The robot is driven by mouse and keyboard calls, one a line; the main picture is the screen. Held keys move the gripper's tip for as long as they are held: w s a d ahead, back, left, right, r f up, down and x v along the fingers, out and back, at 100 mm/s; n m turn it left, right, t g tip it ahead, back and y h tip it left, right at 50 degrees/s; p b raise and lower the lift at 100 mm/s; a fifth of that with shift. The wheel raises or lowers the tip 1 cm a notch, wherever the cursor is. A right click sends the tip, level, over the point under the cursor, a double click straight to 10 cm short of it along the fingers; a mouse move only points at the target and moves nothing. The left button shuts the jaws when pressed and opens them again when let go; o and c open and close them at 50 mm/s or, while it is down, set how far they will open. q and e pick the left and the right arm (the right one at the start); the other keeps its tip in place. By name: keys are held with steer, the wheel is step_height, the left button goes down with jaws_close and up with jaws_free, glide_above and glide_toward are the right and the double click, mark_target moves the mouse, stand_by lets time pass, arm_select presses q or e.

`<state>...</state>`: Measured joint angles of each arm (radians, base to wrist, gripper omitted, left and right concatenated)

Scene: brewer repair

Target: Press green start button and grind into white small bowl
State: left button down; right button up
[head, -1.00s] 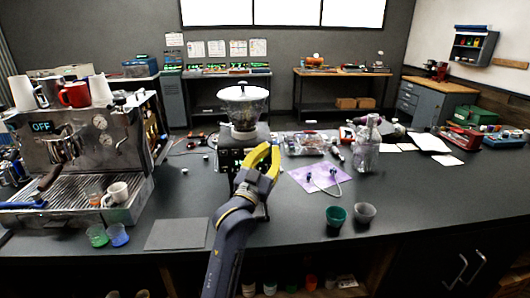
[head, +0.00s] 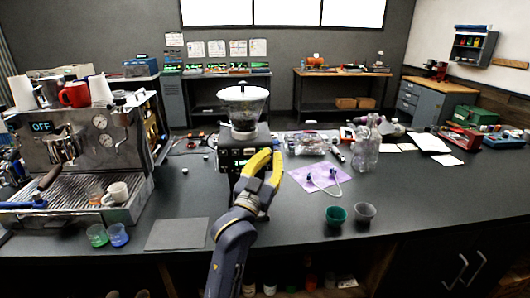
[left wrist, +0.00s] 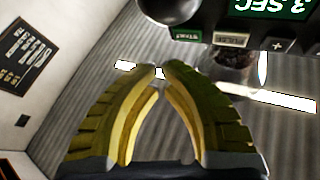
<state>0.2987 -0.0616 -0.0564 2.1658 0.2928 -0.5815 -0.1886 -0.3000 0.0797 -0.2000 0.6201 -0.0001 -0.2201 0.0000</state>
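The grinder (head: 243,112), with a clear hopper and white lid, stands mid-counter behind my left gripper (head: 268,157). The area under the grinder is mostly hidden. My right gripper is out of view.
An espresso machine (head: 85,150) reading OFF stands at the left, with cups on top. A purple mat (head: 318,177) and a glass bottle (head: 365,152) are to the right. A grey pad (head: 177,234) lies in front.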

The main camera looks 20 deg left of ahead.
arm_select(q)
steer(key=shift+s+d, duration=0.3)
steer(key=shift+s, duration=0.35)
steer(key=shift+s+d, duration=0.25)
steer(key=shift+s, duration=0.4)
